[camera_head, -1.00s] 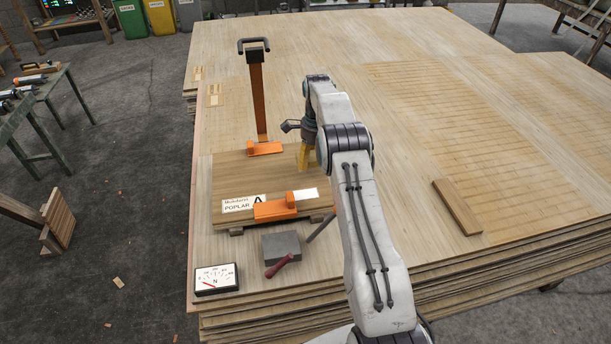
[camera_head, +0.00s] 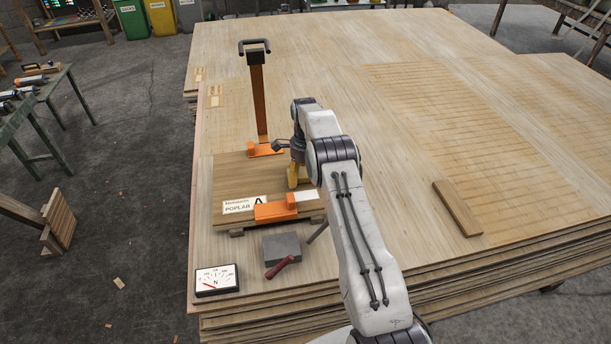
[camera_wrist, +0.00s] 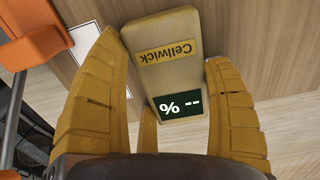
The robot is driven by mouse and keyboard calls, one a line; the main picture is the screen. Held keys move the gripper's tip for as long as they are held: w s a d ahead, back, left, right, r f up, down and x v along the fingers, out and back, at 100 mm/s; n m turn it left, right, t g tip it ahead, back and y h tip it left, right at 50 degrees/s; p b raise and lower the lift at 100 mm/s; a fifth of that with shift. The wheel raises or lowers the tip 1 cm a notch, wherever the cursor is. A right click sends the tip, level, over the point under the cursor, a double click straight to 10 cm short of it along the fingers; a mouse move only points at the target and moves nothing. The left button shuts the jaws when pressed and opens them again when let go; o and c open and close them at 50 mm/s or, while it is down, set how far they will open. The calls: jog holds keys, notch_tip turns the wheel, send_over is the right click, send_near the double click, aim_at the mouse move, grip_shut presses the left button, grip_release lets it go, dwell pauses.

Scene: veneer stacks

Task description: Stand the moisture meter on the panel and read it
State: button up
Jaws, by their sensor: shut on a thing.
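My gripper (camera_wrist: 165,110) has yellow ribbed fingers and is shut on the moisture meter (camera_wrist: 170,75). The meter is a beige block with a "Cellwick" label and a dark display reading "% --". In the head view my gripper (camera_head: 298,176) is over the right part of the panel (camera_head: 232,180), behind the orange clamp base. The meter is not distinct there. The panel is a brown board with a "POPLAR A" label, raised on battens; it also shows beyond the meter in the wrist view (camera_wrist: 270,35). I cannot tell whether the meter touches it.
An orange clamp base (camera_head: 273,211) lies on the panel's front edge. A tall orange-footed post (camera_head: 260,100) stands at its back. A grey block (camera_head: 281,247), a red-handled tool (camera_head: 279,267) and a dial gauge (camera_head: 217,280) lie in front. A loose wood strip (camera_head: 457,208) lies right.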

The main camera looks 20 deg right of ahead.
jog(key=shift+f, duration=0.1)
jog(key=o, duration=1.2)
jog(key=shift+o, duration=0.2)
